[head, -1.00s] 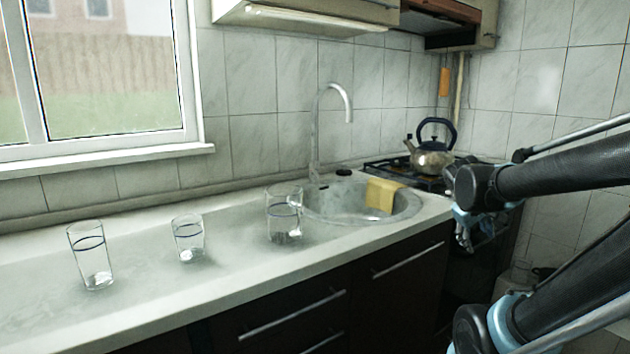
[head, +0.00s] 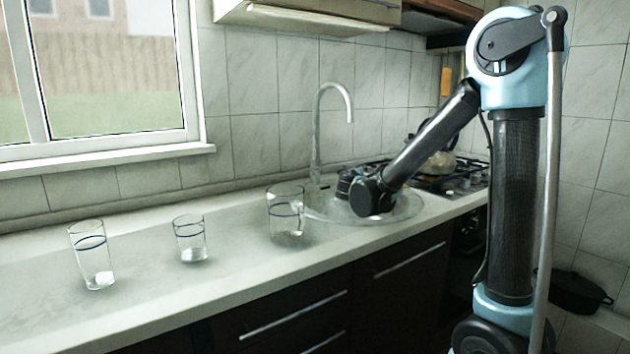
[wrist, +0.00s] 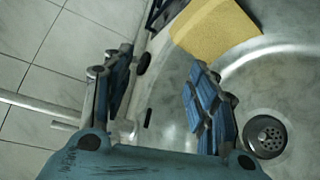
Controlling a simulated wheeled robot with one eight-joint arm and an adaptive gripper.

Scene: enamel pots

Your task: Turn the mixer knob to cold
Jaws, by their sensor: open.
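The tall pale mixer tap (head: 317,140) stands behind the sink at its left end. In the wrist view its pale pipe (wrist: 40,108) comes in from the left and runs behind my left finger. A short pale stub beside the pipe (wrist: 64,127) may be the mixer knob; I cannot tell surely, as the finger hides much of it. My gripper (wrist: 160,62) is open over the sink's back rim, its fingers spread apart with nothing seen held. In the head view my arm hides most of the gripper, low over the sink by the tap's base.
The sink (head: 408,209) has a drain (wrist: 267,134) and a yellow cloth (wrist: 215,32) on its rim. A small black round piece (wrist: 143,63) lies behind the rim. Three glasses (head: 92,255) (head: 189,240) (head: 285,215) stand left of the sink. A kettle (head: 440,163) is on the stove.

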